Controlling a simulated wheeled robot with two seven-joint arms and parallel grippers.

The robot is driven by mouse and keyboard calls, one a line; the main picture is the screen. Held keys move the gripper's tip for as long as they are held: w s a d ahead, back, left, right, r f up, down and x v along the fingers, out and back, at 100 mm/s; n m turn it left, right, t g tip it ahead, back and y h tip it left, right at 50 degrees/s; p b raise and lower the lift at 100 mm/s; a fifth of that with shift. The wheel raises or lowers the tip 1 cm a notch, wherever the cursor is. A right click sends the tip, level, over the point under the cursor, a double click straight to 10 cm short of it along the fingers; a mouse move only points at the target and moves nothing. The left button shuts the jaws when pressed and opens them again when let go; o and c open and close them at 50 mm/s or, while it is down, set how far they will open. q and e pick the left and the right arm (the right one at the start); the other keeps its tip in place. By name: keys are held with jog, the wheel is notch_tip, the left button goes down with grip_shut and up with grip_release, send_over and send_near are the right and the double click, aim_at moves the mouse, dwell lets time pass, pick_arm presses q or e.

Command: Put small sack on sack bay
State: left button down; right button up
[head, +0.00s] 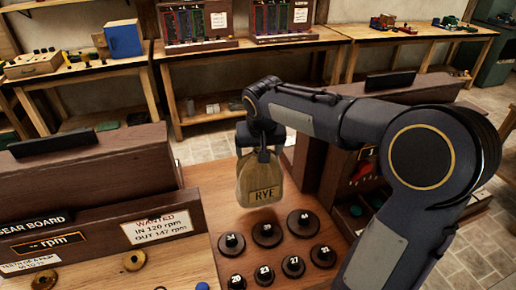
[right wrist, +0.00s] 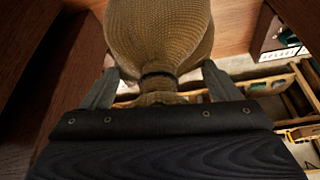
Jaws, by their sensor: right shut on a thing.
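A small tan sack (head: 259,181) labelled RYE hangs below my right gripper (head: 263,154) in the head view. My right gripper is shut on its neck and holds it upright above the wooden board with the black weights. In the right wrist view the sack (right wrist: 160,35) fills the upper middle, its tied neck between the two fingers (right wrist: 158,90). I cannot pick out a marked sack bay in either view. My left gripper is not in view.
Several numbered black knobbed discs (head: 267,234) stand on the wooden board below the sack. A gear board (head: 90,235) with signs stands at left, and a dark wooden panel (head: 320,160) at right. Benches (head: 240,55) with tools line the back, with stone floor between.

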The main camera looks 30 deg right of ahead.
jog(key=shift+w+f, duration=0.15)
jog(key=shift+f, duration=2.3)
jog(key=o, duration=1.9)
jog(key=shift+f, duration=0.15)
jog(key=shift+o, duration=0.2)
